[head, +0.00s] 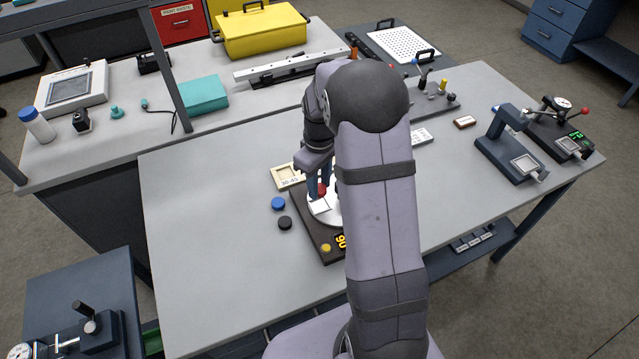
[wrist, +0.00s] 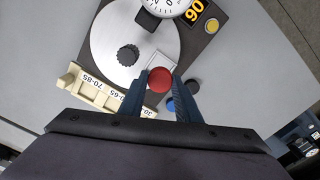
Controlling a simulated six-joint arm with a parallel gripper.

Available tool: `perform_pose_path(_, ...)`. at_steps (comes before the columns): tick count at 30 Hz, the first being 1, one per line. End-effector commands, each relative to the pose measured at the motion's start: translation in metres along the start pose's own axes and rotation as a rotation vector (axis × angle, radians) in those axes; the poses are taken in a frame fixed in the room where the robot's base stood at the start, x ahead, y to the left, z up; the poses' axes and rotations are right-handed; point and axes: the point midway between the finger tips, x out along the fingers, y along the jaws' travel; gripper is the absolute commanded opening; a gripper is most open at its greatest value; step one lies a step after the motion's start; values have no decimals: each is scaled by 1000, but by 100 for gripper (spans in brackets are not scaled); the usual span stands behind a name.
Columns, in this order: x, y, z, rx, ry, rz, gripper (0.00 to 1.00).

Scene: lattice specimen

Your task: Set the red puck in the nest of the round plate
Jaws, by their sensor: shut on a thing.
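The red puck (wrist: 160,79) is held between the two fingertips of my gripper (wrist: 159,84), which is shut on it. In the head view the puck (head: 322,189) shows at the tip of my gripper (head: 321,185), over the left edge of the round plate. The round white plate (wrist: 108,38) has a dark knurled knob in its middle and lies on a dark base. In the head view my arm hides most of the plate (head: 318,208).
A blue puck (head: 278,204) and a black puck (head: 285,223) lie left of the dark base (head: 327,252). A cream stepped block (wrist: 100,93) with printed numbers stands close beside the plate. The table's left part is clear.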

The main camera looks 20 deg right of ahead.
Motion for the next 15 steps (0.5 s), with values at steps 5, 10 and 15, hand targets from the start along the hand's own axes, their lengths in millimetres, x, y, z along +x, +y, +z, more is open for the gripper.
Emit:
perform_pose_path(5,15,0,0,1,0,0,9)
perform_pose_path(10,29,0,0,1,0,0,9)
perform_pose_path(15,41,0,0,1,0,0,9)
